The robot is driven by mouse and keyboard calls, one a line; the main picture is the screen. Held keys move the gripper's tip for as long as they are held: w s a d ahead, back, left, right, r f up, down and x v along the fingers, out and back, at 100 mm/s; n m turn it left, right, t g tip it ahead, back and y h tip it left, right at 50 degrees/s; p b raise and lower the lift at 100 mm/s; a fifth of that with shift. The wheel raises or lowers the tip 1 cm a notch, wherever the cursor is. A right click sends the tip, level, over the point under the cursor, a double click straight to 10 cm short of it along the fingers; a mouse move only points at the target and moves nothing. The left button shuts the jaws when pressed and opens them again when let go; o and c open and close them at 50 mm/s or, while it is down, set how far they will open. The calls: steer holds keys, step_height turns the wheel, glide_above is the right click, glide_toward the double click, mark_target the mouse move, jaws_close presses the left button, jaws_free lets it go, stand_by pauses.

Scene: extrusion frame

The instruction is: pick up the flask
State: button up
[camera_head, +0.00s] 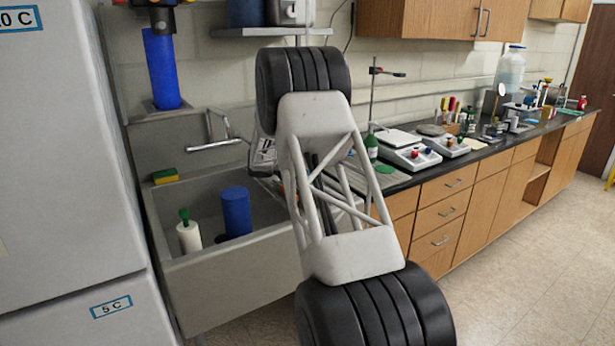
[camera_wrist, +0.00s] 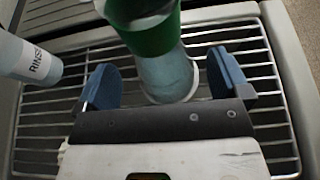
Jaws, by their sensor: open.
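In the wrist view, what looks like the flask (camera_wrist: 168,76) is a pale blue-grey body with a wider rounded base and a green upper part (camera_wrist: 150,35). It stands on a metal wire rack. My gripper (camera_wrist: 165,84) is open, with one blue finger to the left of the pale body and one to the right. Gaps show on both sides, so neither finger appears to touch it. The top of the green part is cut off by the frame edge. In the head view my arm hides the flask and most of the gripper.
A white bottle marked "RINSE" (camera_wrist: 30,58) leans in at the left of the wire rack (camera_wrist: 265,75). In the head view, a sink (camera_head: 228,275) holds a blue cylinder (camera_head: 236,212) and a green-topped white bottle (camera_head: 189,235). The counter at right carries several instruments.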

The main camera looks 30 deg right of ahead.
steer(key=shift+x, duration=1.7)
steer(key=c, duration=1.1)
steer(key=shift+r, duration=0.15)
steer(key=shift+c, duration=0.7)
steer(key=shift+r, duration=1.6)
steer(key=s+a, duration=0.3)
steer(key=s, duration=0.4)
steer(key=s+a+r, duration=0.1)
steer(key=s+a, duration=0.2)
steer(key=s, duration=0.4)
steer(key=shift+a+r, duration=0.25)
steer(key=shift+a, duration=0.15)
steer(key=shift+s, duration=0.2)
